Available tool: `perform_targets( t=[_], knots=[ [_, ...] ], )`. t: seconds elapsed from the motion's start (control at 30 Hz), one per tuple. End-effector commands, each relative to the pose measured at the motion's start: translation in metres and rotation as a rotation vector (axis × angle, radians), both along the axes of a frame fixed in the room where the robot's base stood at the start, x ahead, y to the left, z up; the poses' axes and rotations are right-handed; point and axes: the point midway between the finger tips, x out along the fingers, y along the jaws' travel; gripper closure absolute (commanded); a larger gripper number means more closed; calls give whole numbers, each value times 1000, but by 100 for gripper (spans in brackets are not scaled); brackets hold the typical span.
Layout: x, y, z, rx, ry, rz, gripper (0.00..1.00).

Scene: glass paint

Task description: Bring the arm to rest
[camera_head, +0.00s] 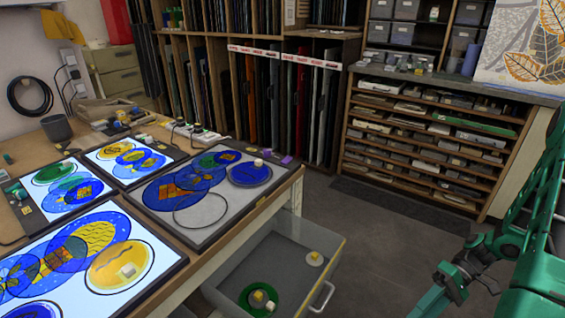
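My green and black arm (540,200) shows at the right edge and lower right corner, partly cut off by the frame. It is over the floor, to the right of the open drawer and well apart from the workbench. A green and black jointed part of it (462,280) reaches left toward the drawer's handle side without touching it. I cannot make out two clear fingertips there, so the state of my gripper is not plain. No held object is visible.
The workbench (285,187) at left bears lit panels with blue and yellow painted glass discs. Shelves (430,140) stand behind. The grey floor (375,235) between is clear.

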Motion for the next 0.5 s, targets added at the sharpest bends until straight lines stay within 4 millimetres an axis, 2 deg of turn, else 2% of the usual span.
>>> perform_targets(
  t=[0.2, 0.5],
  knots=[
    [4, -17, 43, -217, 25, 6, 72],
    [2, -30, 102, -492, 32, -39, 72]
  ],
)
